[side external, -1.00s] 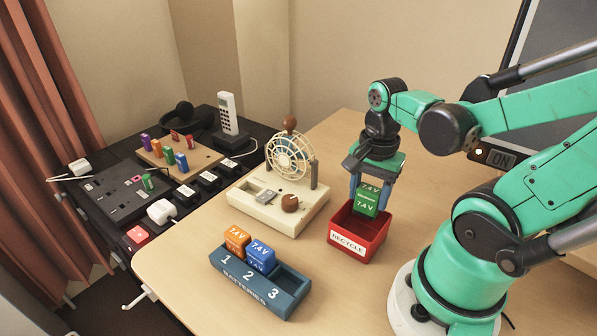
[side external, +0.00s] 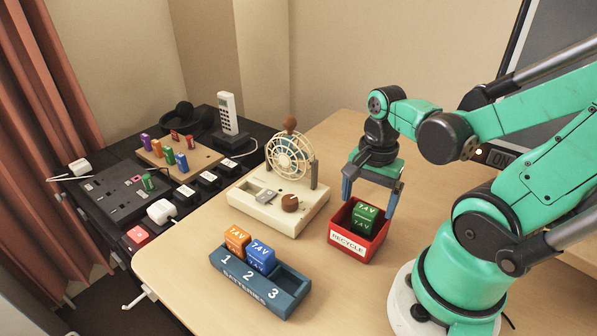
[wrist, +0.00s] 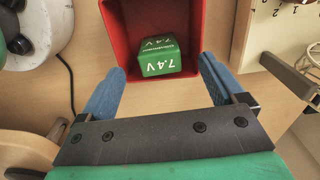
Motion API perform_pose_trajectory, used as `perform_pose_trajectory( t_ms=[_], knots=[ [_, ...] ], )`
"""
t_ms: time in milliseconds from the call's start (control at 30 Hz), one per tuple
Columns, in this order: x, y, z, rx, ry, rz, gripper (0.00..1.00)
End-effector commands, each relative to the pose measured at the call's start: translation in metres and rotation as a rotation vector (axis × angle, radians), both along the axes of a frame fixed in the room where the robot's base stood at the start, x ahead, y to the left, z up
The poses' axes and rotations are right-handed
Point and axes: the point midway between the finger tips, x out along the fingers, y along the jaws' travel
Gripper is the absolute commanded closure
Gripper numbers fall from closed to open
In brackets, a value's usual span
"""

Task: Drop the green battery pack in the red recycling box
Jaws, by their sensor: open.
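The green battery pack (side external: 364,216) lies inside the red recycling box (side external: 345,243), and its upper part shows above the near wall. In the wrist view the green pack (wrist: 166,57) rests within the red box (wrist: 125,30), with its 7.4V label showing. My gripper (side external: 369,203) is over the box with its two blue fingers spread wide. In the wrist view my gripper (wrist: 160,75) is open, with a finger on each side and nothing held between them. The pack lies beyond the fingertips.
A blue battery holder (side external: 255,285) with an orange pack (side external: 237,239) in slot 1 and a blue pack (side external: 261,256) in slot 2 stands at the front; slot 3 is empty. A cream fan device (side external: 277,207) stands left of the box.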

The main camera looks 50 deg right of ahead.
Motion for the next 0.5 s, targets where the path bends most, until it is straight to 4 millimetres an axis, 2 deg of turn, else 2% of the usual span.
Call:
perform_pose_trajectory(
  t_ms=[167,500],
  knots=[
    [0.001,0.0,0.009,0.0,0.0,0.0,0.11],
    [0.0,0.0,0.043,0.0,0.0,0.0,0.11]
  ],
)
